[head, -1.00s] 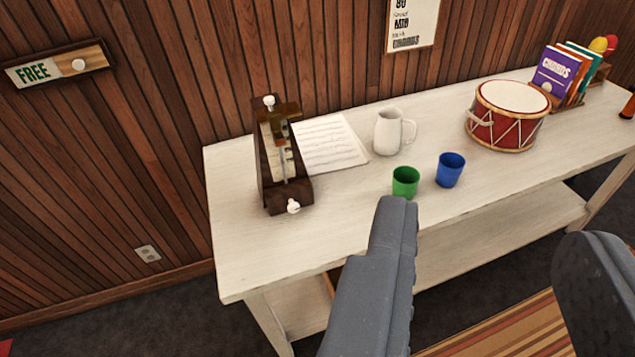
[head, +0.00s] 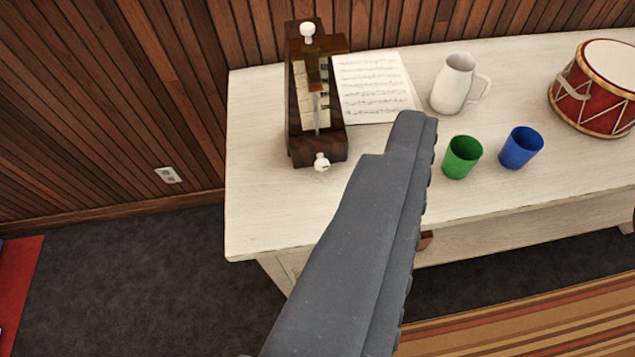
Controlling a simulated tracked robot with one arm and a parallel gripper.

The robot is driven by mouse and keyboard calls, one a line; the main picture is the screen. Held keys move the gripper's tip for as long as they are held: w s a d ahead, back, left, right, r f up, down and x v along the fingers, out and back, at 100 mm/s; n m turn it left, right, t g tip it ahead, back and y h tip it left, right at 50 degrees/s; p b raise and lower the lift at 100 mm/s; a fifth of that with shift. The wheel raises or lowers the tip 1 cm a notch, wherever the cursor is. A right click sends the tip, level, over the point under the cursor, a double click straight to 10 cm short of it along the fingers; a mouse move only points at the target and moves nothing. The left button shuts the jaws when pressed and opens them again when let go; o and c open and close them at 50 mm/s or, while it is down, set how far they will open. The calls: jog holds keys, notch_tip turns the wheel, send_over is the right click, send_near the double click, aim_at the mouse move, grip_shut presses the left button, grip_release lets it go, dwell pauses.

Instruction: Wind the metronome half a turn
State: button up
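The metronome (head: 331,146) stands upright at the left end of the white table. It has a dark wooden case and a pale scale with a pendulum rod. A white knob (head: 321,162) sticks out low on its front, and another white knob (head: 307,30) is at its top. One grey finger of my gripper (head: 408,130) shows, its tip in front of and to the right of the metronome in the picture. The other finger is out of frame on the right. My gripper is open, with nothing seen in it, and apart from the metronome.
The white table (head: 265,215) also holds a music sheet (head: 370,85), a white mug (head: 452,85), a green cup (head: 461,158), a blue cup (head: 520,148) and a red drum (head: 596,100). The tabletop in front of the metronome is clear. A striped rug (head: 530,320) lies on the floor.

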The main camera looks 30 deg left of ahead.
jog(key=w+a+f+n+g+y, duration=0.15)
jog(key=w+a+f, duration=0.25)
jog(key=w+f, duration=0.4)
jog(key=w+a+f+n+g, duration=0.2)
jog(key=w+a+f, duration=0.3)
jog(key=f, duration=0.5)
jog(key=n+g+b, duration=0.2)
jog(key=n, duration=0.1)
send_near(322, 165)
jog(key=shift+y, duration=0.55)
jog(key=shift+d+b+x, duration=0.2)
jog(key=shift+b+x, duration=0.05)
jog(key=shift+x, duration=2.1)
jog(key=shift+d+b+x, duration=0.2)
jog(key=shift+b+x, duration=0.05)
jog(key=shift+x, duration=2.15)
jog(key=shift+f, duration=0.1)
jog(key=c, duration=0.9)
